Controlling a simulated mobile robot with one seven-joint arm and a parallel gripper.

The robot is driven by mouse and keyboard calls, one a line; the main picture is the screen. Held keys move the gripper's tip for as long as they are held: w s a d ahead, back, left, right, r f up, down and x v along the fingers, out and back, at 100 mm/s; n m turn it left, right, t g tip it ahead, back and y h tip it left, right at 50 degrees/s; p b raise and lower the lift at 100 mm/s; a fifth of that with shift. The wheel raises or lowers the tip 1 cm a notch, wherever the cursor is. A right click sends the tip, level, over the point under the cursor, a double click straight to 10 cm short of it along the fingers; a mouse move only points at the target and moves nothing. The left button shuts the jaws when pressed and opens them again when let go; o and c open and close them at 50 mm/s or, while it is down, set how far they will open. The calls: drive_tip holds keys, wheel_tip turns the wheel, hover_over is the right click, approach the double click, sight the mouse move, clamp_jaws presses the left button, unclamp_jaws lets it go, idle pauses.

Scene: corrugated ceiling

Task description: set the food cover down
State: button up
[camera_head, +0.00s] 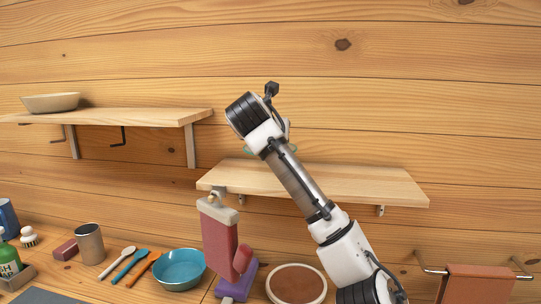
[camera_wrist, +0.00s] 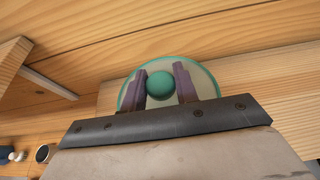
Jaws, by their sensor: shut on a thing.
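The food cover (camera_wrist: 207,84) is a clear dome with a teal rim and a round teal knob (camera_wrist: 160,86). In the wrist view my gripper (camera_wrist: 161,80) has its two purple-grey fingers on either side of the knob, shut on it. In the head view my wrist hides most of the cover. Only slivers of its teal rim (camera_head: 247,150) show on either side, at the back left of the right wall shelf (camera_head: 350,185). I cannot tell whether the rim touches the shelf.
The right shelf is bare to the right of my arm. The upper left shelf (camera_head: 150,116) holds a bowl (camera_head: 51,102). A red stocking (camera_head: 219,240) hangs under the right shelf. The counter below holds a blue bowl (camera_head: 179,269), utensils and a can (camera_head: 89,244).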

drive_tip(key=shift+f+p, duration=0.45)
drive_tip(key=shift+f, duration=2.3)
drive_tip(key=shift+f, duration=0.1)
drive_tip(key=o, duration=1.1)
drive_tip(key=shift+c, duration=0.2)
drive_tip(key=shift+r, duration=0.2)
drive_tip(key=b+v, duration=0.4)
drive_tip(key=v, duration=0.8)
drive_tip(key=shift+b, duration=0.4)
